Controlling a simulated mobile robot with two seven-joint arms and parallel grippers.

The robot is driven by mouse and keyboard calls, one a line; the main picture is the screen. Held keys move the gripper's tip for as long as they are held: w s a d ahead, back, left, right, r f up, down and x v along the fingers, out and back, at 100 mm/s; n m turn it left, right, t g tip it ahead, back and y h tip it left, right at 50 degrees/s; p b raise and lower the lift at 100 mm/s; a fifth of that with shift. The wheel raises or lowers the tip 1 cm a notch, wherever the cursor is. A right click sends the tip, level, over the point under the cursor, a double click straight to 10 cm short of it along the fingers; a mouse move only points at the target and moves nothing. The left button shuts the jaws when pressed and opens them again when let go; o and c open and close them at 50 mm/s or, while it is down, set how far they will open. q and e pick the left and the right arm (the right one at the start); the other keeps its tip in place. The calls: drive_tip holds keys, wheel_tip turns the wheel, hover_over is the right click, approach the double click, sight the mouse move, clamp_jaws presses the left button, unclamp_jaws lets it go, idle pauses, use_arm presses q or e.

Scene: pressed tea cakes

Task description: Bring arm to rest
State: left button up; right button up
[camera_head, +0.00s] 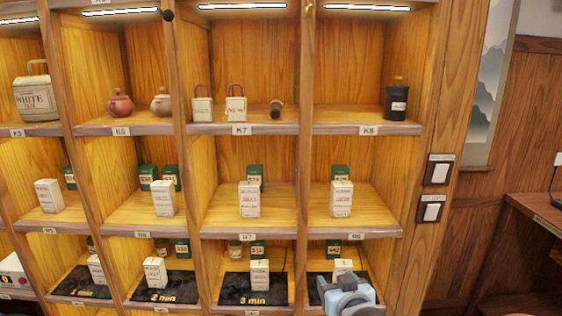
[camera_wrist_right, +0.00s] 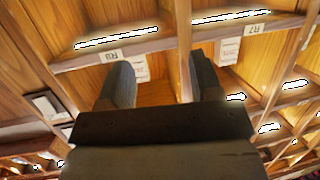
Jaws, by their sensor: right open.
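My right gripper (camera_head: 347,285) shows at the bottom edge of the head view, in front of the lowest right compartment. It overlaps the lower part of a white box (camera_head: 342,266) there; I cannot tell the gap between them. In the right wrist view my right gripper (camera_wrist_right: 162,78) has its two dark fingers wide apart, with nothing between them. Wooden shelf compartments and a white box (camera_wrist_right: 140,68) lie beyond the fingers. My left gripper is in neither view.
A tall wooden shelf (camera_head: 270,129) fills most of the head view. White boxes such as this one (camera_head: 249,199) stand near compartment fronts. A black canister (camera_head: 396,104) and a clay teapot (camera_head: 120,104) stand higher up. Wall switches (camera_head: 430,208) and a desk (camera_head: 540,210) are at right.

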drive_tip(key=s+d+f+g, duration=0.2)
drive_tip(key=s+d+f, duration=0.1)
drive_tip(key=s+f, duration=1.1)
drive_tip(key=s+d+f+g, duration=0.2)
drive_tip(key=s+d+f, duration=0.2)
drive_tip(key=s+f, duration=1.05)
wheel_tip(320, 180, up, 14)
drive_tip(key=s+p, duration=0.1)
drive_tip(key=p, duration=1.2)
drive_tip(key=shift+s+d+n+y, duration=0.2)
drive_tip(key=shift+n+y, duration=0.1)
drive_tip(key=shift+n, duration=0.1)
